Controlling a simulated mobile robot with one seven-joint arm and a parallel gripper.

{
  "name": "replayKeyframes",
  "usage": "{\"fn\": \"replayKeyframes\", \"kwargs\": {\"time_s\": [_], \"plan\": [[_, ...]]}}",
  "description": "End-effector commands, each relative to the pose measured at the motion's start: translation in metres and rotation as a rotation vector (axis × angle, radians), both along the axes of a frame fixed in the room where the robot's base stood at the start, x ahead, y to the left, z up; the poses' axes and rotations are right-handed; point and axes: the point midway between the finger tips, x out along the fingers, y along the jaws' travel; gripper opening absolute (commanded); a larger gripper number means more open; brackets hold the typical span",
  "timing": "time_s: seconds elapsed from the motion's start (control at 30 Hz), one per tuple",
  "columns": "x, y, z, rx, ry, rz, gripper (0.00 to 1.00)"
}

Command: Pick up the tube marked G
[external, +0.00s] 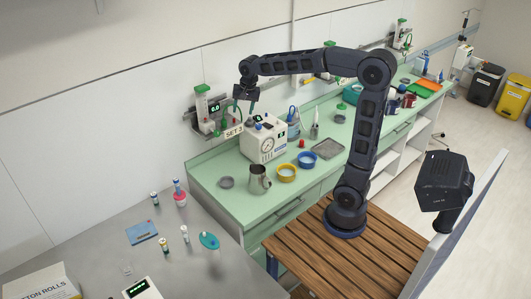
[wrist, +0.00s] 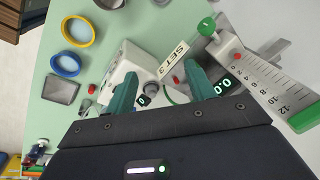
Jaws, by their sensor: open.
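My gripper (external: 245,105) is open and empty in the external view, raised over the green counter near the wall. Its two teal fingers (wrist: 160,88) are spread apart in the wrist view. Small tubes stand on the grey steel table at the lower left in the external view: one with a dark top (external: 155,198), one with a yellowish body (external: 164,244) and a pale one (external: 184,233). A blue-topped tube (external: 177,186) stands in a pink holder. Their markings are too small to read, so I cannot tell which is G. My gripper is far from them all.
Under my gripper stands a white machine with a dial (external: 265,142), beside a wall gauge (external: 204,107) and a "SET 3" sign (external: 234,132). A metal jug (external: 259,179) and yellow (external: 287,174) and blue (external: 306,160) bowls stand nearby. A blue packet (external: 141,233) lies on the steel table.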

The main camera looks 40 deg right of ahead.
Motion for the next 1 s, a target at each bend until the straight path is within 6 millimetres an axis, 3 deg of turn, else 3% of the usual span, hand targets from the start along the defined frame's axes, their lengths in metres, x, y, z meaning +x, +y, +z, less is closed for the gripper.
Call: {"fn": "replayKeyframes", "kwargs": {"time_s": [0.1,0.4,0.67,1.0], "plan": [[0.029,0.034,-0.01,0.012,0.032,-0.065,0.54],[0.085,0.12,-0.042,0.03,0.101,-0.244,0.54],[0.12,0.199,-0.083,0.031,0.151,-0.393,0.54],[0.15,0.309,-0.16,0.018,0.202,-0.608,0.54]]}}
